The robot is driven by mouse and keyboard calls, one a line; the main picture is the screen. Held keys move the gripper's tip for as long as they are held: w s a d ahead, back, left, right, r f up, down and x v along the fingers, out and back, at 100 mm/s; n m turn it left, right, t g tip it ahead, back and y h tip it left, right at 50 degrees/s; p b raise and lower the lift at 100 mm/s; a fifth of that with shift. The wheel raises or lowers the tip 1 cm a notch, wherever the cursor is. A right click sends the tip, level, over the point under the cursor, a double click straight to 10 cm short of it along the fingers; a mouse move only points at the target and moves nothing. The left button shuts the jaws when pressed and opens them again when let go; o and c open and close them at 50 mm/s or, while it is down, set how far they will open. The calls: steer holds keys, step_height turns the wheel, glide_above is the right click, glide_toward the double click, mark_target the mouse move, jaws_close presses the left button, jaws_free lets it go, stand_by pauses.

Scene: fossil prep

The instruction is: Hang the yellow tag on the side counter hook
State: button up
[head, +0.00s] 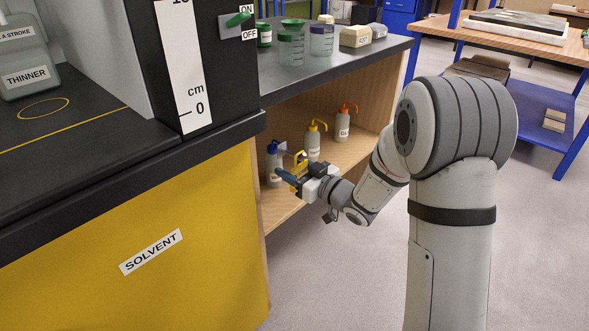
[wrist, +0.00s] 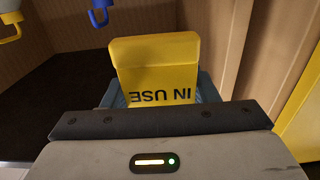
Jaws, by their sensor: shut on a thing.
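My gripper (head: 287,177) is shut on the yellow tag (head: 300,160), in front of the open shelf under the side counter (head: 345,72). In the wrist view the yellow tag (wrist: 155,62) stands up between the blue fingers (wrist: 158,92), and its "IN USE" lettering appears upside down. The tag's lower end is hidden behind the gripper body. I cannot make out the side counter hook in either view.
On the shelf stand wash bottles with blue (head: 273,147), yellow (head: 314,141) and orange (head: 343,122) tops; the blue-topped one is close behind my gripper. The yellow solvent cabinet (head: 150,270) is at left. Floor (head: 345,285) in front is clear.

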steer(key=shift+w+a, duration=0.25)
steer(key=shift+a, duration=0.05)
steer(key=o, duration=1.5)
steer(key=shift+c, duration=0.2)
steer(key=shift+v, duration=4.05)
